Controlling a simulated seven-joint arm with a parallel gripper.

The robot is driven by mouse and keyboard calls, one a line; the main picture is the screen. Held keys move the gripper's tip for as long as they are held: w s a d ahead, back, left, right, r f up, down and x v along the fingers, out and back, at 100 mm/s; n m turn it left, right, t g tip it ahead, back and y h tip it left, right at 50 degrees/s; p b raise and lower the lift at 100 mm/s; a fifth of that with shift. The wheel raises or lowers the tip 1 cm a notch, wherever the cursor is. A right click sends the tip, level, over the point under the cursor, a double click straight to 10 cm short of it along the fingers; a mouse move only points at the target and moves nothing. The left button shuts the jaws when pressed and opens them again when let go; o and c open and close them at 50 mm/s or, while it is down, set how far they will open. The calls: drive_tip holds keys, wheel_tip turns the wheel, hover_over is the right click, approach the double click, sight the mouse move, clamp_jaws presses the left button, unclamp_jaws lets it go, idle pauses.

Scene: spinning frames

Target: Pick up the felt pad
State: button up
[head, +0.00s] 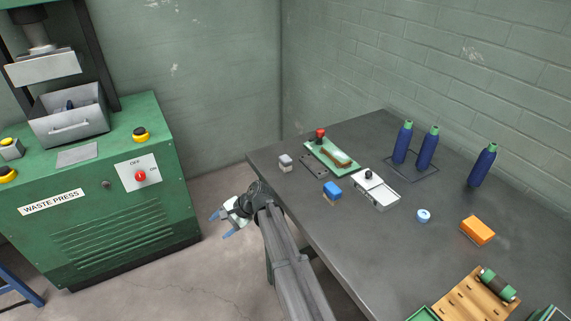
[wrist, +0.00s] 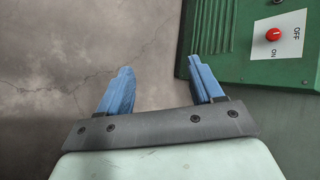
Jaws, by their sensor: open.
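My gripper (head: 222,225) is open and empty, out over the floor to the left of the grey table (head: 400,270). Its two blue fingers show spread apart in the wrist view (wrist: 160,70), with only floor between them. I cannot tell for sure which thing is the felt pad. Small blocks on the table include a pale grey block (head: 285,161) near the left edge, a blue block with a tan underside (head: 332,189) and an orange block (head: 478,231). My gripper is well apart from all of them.
A green waste press (head: 110,225) stands at the left; its corner shows in the wrist view (wrist: 255,65). The table also bears a green board with a red knob (head: 330,153), a white box (head: 376,192), blue bottles (head: 426,150) and a wooden rack (head: 462,300). Open floor lies between.

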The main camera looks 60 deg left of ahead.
drive_tip(key=w+a+r+n+t, duration=0.2)
drive_tip(key=w+a+r+n, duration=0.15)
drive_tip(key=r, duration=0.55)
wheel_tip(320, 180, up, 22)
drive_tip(key=n+t+h, duration=0.4)
drive_tip(key=n+t, duration=0.1)
drive_tip(key=n, duration=0.4)
hover_over(285, 157)
wheel_tip(285, 157, down, 8)
drive_tip(key=shift+w+a+f, duration=0.1)
drive_tip(key=shift+w+f, duration=0.05)
drive_tip(key=shift+f, duration=0.1)
drive_tip(key=shift+d+f, duration=0.15)
drive_tip(key=shift+f, duration=1.15)
drive_tip(key=shift+d+f, duration=0.1)
drive_tip(key=shift+f, duration=1.2)
drive_tip(key=c, duration=1)
